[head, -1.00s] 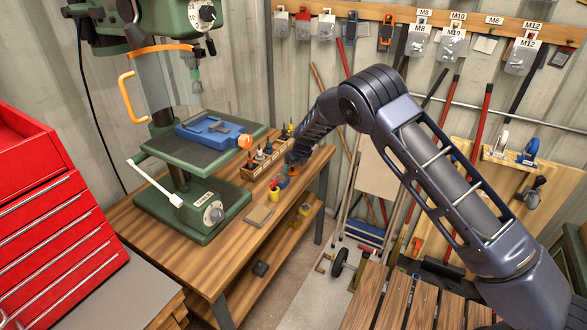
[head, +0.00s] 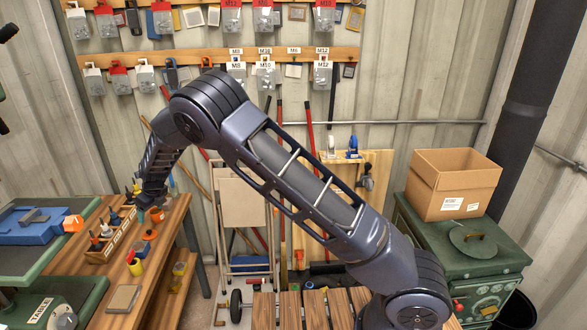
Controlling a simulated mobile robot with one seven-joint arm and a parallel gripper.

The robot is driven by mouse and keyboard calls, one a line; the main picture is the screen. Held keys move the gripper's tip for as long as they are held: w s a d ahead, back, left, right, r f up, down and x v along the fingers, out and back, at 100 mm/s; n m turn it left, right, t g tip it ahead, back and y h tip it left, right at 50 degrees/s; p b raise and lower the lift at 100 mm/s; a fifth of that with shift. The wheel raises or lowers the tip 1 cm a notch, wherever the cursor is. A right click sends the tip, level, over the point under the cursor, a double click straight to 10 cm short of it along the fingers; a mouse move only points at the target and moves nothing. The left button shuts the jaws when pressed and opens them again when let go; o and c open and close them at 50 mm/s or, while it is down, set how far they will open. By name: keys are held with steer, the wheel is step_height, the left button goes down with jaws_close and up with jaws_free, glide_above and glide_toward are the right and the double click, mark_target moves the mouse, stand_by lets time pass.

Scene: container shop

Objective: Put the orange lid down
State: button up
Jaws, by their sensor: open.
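A small orange thing (head: 150,234), which looks like the orange lid, is on the wooden workbench (head: 168,262), near its right edge. My gripper (head: 155,213) is at the end of my arm, just above and behind it in the picture. The gripper is open. Its fingers are small and dark here, and I cannot tell whether they touch anything.
A flat tan block (head: 124,298) lies in front. The drill press's blue vise (head: 35,226) is at far left.

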steer(key=w+d+r+n, duration=0.35)
steer(key=d+r, duration=0.75)
steer(key=d, duration=0.5)
steer(key=w+d+r+n, duration=0.3)
steer(key=w+d+r, duration=0.2)
steer(key=d+r, duration=0.85)
steer(key=s+d+r+n+t, duration=0.1)
steer(key=s+d+r+n, duration=0.2)
steer(key=d, duration=0.8)
steer(key=s+d+r+n, duration=0.3)
steer(key=d, duration=0.8)
steer(key=s+d+n+t+h, duration=0.1)
steer(key=s+d+n+h, duration=0.3)
steer(key=s+d+n, duration=0.6)
steer(key=s+d+f, duration=0.1)
steer(key=s+d, duration=1.3)
steer(key=s, duration=0.1)
steer(key=shift+s+t, duration=0.25)
steer(key=shift+t, duration=0.15)
